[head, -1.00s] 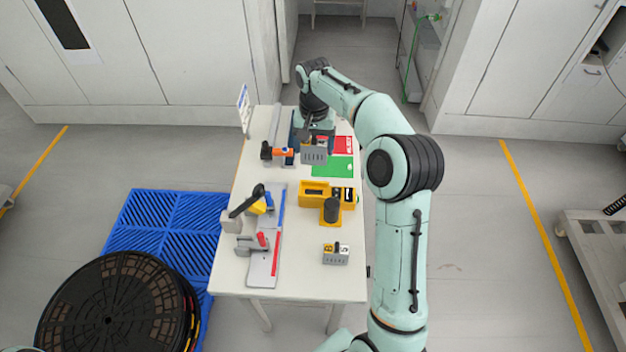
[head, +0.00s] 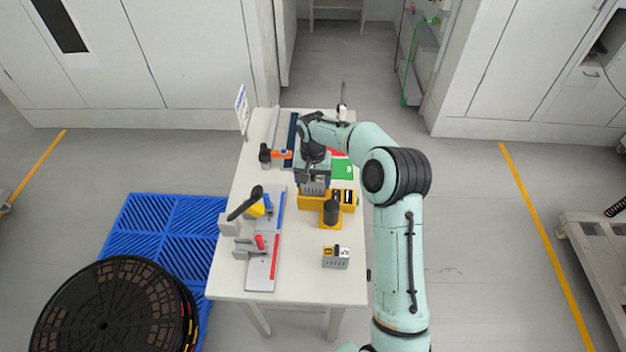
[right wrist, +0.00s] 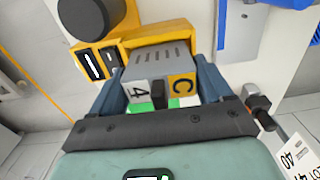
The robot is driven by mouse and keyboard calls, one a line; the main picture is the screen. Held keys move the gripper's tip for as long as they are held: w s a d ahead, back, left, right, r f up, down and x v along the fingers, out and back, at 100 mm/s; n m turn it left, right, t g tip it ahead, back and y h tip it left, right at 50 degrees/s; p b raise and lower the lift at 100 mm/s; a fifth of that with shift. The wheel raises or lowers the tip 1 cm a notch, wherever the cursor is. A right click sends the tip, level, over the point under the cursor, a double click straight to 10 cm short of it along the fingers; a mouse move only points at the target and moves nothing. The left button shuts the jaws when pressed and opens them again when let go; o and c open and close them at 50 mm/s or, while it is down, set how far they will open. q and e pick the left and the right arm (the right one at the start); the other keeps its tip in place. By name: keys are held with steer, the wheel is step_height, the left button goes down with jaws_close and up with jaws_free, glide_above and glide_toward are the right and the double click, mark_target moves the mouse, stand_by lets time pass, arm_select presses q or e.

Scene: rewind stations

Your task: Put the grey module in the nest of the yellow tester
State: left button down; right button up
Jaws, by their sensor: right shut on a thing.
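A grey module (head: 313,189) with a slotted side is held between the fingers of my right gripper (head: 313,176). In the right wrist view the module (right wrist: 158,62) shows a white "4" label and a yellow "C" label, with a finger on each side. The yellow tester (head: 340,207) stands on the table with a black round knob (head: 331,212). The module is at the tester's left part and hides the nest there. In the right wrist view the tester (right wrist: 168,36) lies just beyond the module. I cannot tell whether the module is above the nest or touching it. My left gripper is not in view.
A second grey module (head: 335,261) with yellow and white labels stands at the table's front right. A clamp fixture with a black lever (head: 244,203) and a grey plate (head: 262,270) are on the left. A green mat (head: 343,171) lies behind the tester.

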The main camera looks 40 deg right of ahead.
steer(key=shift+f, duration=0.1)
steer(key=o, duration=1.1)
step_height(320, 180, up, 12)
steer(key=shift+r+p, duration=0.2)
steer(key=shift+p, duration=0.45)
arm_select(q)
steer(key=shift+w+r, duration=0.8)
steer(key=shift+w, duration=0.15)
